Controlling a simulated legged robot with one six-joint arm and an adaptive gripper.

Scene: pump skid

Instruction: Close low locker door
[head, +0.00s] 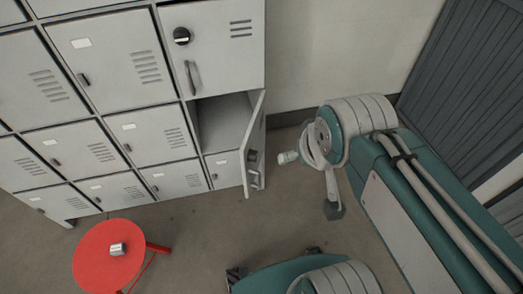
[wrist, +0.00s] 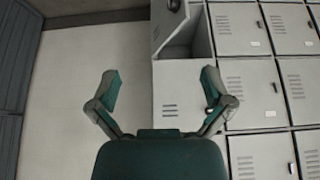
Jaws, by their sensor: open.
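The low locker door (head: 254,145) stands swung outward at the right end of the grey locker bank, hinged on its right side. Its inner face and dark latch parts show, and its compartment (head: 224,120) is open. The wrist view appears upside down; there the door (wrist: 167,28) is at the top, beside the open compartment (wrist: 188,38). My gripper (wrist: 161,88) is open with its two teal fingers wide apart and nothing between them. The fingers appear in front of the lockers and wall, apart from the door. I cannot make out the fingertips clearly in the head view.
The locker above (head: 213,50), with a black knob and handle, is shut. A pale wall (head: 335,50) and dark shutter (head: 468,85) are at right. Floor (head: 190,225) before the lockers is clear.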

